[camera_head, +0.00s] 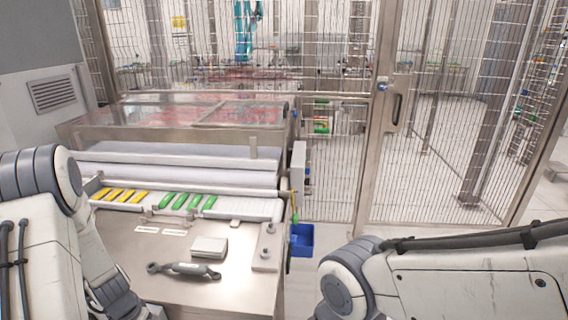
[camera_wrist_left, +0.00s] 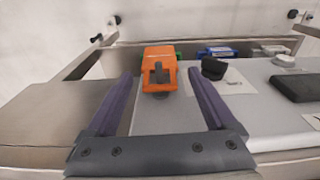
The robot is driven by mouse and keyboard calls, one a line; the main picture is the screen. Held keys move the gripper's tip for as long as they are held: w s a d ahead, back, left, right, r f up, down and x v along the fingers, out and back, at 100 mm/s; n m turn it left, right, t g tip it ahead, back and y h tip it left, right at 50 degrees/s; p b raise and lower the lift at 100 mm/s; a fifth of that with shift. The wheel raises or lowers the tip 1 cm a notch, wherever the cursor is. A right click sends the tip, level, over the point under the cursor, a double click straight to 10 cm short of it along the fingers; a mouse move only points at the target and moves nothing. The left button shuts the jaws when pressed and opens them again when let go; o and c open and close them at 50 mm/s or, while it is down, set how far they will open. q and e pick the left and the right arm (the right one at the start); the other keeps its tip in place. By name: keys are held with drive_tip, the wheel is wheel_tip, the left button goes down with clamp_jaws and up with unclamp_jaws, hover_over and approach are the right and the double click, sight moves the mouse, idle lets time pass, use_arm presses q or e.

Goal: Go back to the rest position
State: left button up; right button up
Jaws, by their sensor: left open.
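My left gripper (camera_wrist_left: 158,78) shows in the left wrist view with its two purple fingers spread apart; it is open, with nothing clamped in it. An orange device with a dark handle (camera_wrist_left: 158,54) sits ahead, in line with the gap between the fingertips. In the head view my left arm is folded at the left edge, and its gripper is out of sight. My right arm lies across the lower right corner; its gripper is out of the picture.
A steel worktop (camera_head: 200,272) carries a dark handle-shaped tool (camera_head: 185,269) and a grey box (camera_head: 209,246). Behind are yellow strips (camera_head: 118,195) and green strips (camera_head: 188,201) on a white bed. A blue bin (camera_head: 301,240) stands right of the worktop. Mesh fencing (camera_head: 330,150) closes the back.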

use_arm(q)
drive_tip(key=shift+s+f, duration=0.1)
drive_tip(key=shift+s, duration=0.15)
